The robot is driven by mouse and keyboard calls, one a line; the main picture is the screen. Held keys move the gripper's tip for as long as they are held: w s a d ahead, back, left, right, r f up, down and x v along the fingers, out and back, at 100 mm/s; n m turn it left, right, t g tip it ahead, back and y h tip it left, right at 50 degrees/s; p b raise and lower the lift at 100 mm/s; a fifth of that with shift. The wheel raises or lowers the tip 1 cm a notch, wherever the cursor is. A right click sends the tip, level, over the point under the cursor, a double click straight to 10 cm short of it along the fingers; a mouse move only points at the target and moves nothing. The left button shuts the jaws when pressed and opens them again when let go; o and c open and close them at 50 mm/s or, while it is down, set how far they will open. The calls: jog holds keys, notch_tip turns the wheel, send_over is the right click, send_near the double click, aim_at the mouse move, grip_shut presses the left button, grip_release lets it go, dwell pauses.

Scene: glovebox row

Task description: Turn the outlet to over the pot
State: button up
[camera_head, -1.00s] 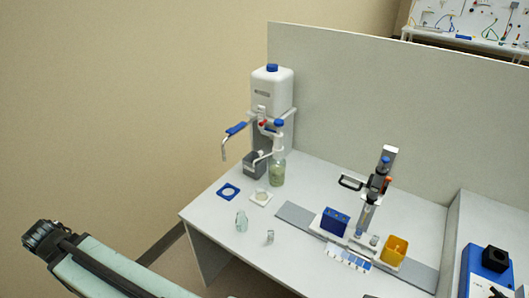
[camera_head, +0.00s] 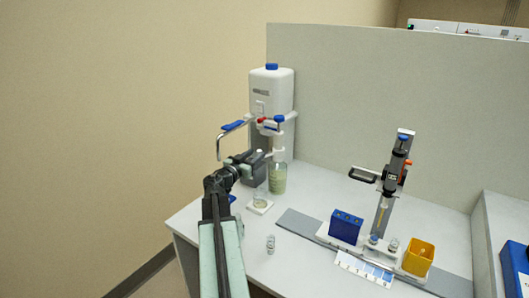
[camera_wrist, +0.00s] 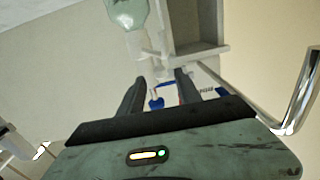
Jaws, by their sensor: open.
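The outlet is a bent metal tube (camera_head: 219,146) with a blue lever (camera_head: 233,125), left of a white canister (camera_head: 271,92). Its bright metal tube (camera_wrist: 302,92) runs down the right of the wrist view. My gripper (camera_head: 246,163) is open and empty, below and right of the tube's bend, in front of a dark grey block (camera_head: 256,170). Its two fingers (camera_wrist: 162,77) are apart in the wrist view, with blue parts visible beyond them. A clear glass vessel (camera_head: 261,194) shows above a white pad (camera_head: 260,207). I cannot tell which vessel is the pot.
A bottle with greenish contents (camera_head: 278,178) stands right of the grey block. A blue rack (camera_head: 346,227), a yellow cup (camera_head: 418,257) and a tall stand (camera_head: 388,190) are on the right. A small clear item (camera_head: 270,244) lies in front. A grey wall panel (camera_head: 400,90) closes the back.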

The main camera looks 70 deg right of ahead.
jog(key=x, duration=0.7)
grip_shut()
jog(key=shift+d, duration=0.1)
dwell(1.1)
